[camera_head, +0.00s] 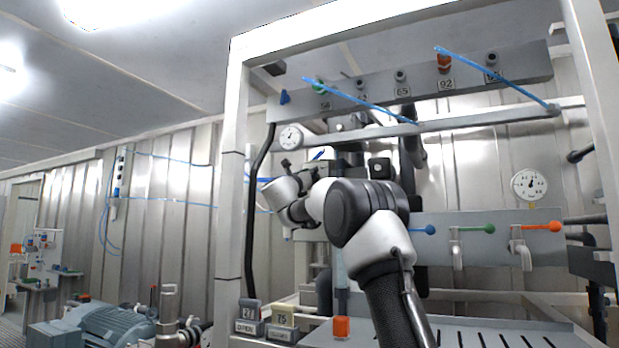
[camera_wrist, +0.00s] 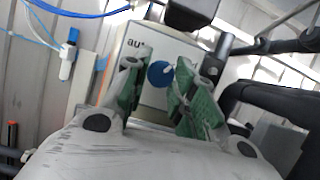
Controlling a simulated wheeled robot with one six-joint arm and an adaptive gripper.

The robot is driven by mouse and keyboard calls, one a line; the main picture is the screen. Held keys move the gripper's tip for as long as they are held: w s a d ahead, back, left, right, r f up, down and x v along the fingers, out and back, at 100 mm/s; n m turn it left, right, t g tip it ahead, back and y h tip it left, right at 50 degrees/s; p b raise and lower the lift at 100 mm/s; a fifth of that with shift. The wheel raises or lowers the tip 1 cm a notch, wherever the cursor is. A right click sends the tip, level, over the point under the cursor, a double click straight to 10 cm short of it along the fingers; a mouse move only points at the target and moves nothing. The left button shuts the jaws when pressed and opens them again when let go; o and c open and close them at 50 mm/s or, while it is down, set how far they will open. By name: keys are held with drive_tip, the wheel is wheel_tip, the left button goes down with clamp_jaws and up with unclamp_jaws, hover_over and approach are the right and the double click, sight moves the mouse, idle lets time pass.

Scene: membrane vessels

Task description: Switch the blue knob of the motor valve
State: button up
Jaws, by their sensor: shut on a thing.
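The blue knob (camera_wrist: 161,74) of the motor valve is round and sits on a pale panel (camera_wrist: 138,40) with the letters "au" showing, the rest of the word hidden. In the wrist view my gripper (camera_wrist: 157,78) has its two green-padded fingers on either side of the knob, shut on it. The knob's middle shows between the fingers. In the head view my arm reaches to the left inside the frame, and the fingers and knob are too small and covered to make out clearly.
A white frame post (camera_head: 232,180) and a black hose (camera_head: 258,200) stand left of my arm. Valve levers with a green handle (camera_head: 484,229) and an orange handle (camera_head: 541,227) are at the right. A gauge (camera_head: 290,138) is near the upper left.

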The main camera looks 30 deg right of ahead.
drive_tip(key=shift+s+d+r+n+t+y, duration=0.1)
drive_tip(key=shift+n+t+y, duration=0.2)
drive_tip(key=shift+n+y, duration=1.95)
drive_tip(key=shift+s+d+r+n+t+y, duration=0.15)
drive_tip(key=shift+n+t+y, duration=0.2)
drive_tip(key=shift+n, duration=3.8)
drive_tip(key=shift+s+a+r+n+t+y, duration=0.1)
drive_tip(key=shift+n+t+y, duration=0.15)
drive_tip(key=shift+n+y, duration=2)
drive_tip(key=shift+n+h, duration=0.95)
drive_tip(key=shift+n, duration=0.1)
drive_tip(key=o, duration=1)
drive_tip(key=shift+o, duration=0.2)
